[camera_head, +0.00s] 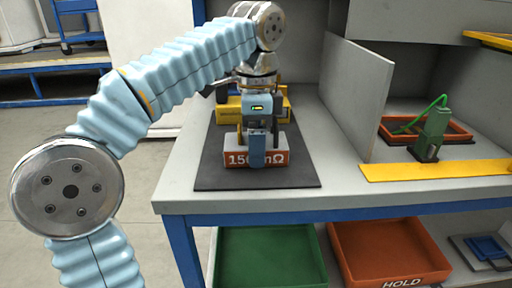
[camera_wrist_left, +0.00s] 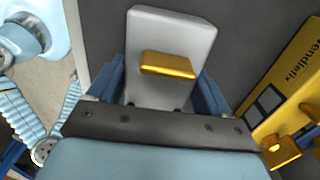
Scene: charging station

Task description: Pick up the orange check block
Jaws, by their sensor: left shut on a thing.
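The orange check block (camera_head: 235,160) has an orange front marked 150 mΩ, partly covered, and a light grey top. It is on the dark mat (camera_head: 212,180) on the bench; I cannot tell whether it is lifted. My left gripper (camera_head: 257,150) comes down from above and is shut on it, one blue finger in front of its label. In the left wrist view the block's grey body (camera_wrist_left: 180,30) with a gold bar (camera_wrist_left: 167,65) on top lies between the blue fingers (camera_wrist_left: 165,85). My right gripper is out of view.
A yellow device (camera_head: 228,112) stands just behind the block; it also shows in the wrist view (camera_wrist_left: 290,85). A grey partition (camera_head: 355,95) rises to the right. Beyond it are a green tool (camera_head: 432,130) and an orange tray (camera_head: 400,128). Green (camera_head: 265,255) and orange (camera_head: 385,250) bins sit below.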

